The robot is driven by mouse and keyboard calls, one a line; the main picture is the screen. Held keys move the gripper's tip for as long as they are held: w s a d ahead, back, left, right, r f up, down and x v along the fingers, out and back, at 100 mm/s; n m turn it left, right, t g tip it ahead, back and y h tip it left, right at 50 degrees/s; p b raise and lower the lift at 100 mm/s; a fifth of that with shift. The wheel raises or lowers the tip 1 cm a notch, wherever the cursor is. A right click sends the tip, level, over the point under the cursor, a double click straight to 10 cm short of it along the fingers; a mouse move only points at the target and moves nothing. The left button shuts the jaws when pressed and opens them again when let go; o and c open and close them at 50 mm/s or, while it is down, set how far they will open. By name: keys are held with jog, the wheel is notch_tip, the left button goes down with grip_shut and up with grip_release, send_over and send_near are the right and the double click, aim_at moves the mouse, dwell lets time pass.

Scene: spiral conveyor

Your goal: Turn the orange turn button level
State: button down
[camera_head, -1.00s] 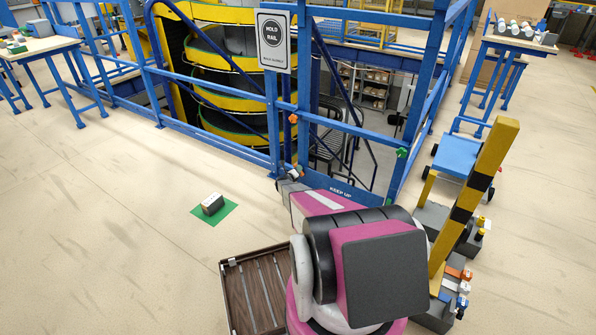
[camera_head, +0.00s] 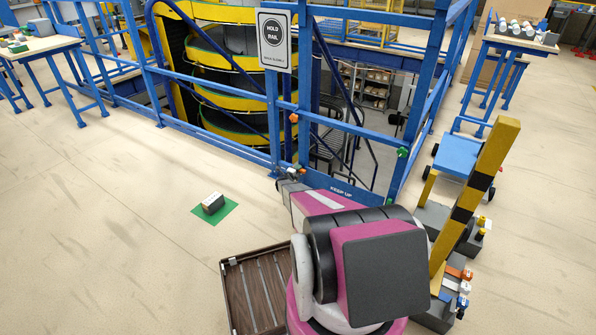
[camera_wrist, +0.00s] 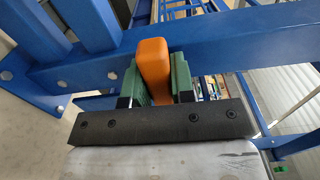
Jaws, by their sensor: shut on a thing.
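In the wrist view the orange turn button (camera_wrist: 153,68) is a long rounded block in front of a blue rail (camera_wrist: 210,38). It stands upright in that picture, crossing the rail. My gripper (camera_wrist: 157,85) has green finger pads, one on each side of the button, and is shut on it. The button's lower end is hidden behind the dark gripper body. In the head view my gripper (camera_head: 291,172) is at the blue gate post, low down; it is too small there to tell the button's angle.
A blue railing with a "HOLD RAIL" sign (camera_head: 274,40) fences the spiral conveyor (camera_head: 225,85). An orange knob (camera_head: 293,118) and a green knob (camera_head: 402,152) are on the gate. A wooden crate (camera_head: 228,296) and a yellow-black post (camera_head: 480,165) flank my arm.

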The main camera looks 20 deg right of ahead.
jog(key=shift+a, duration=0.1)
dwell(0.5)
jog(key=c, duration=1.2)
grip_release()
jog(key=shift+c, duration=0.2)
jog(key=shift+s+a, duration=0.1)
jog(key=v, duration=1)
jog(key=shift+s+a, duration=0.2)
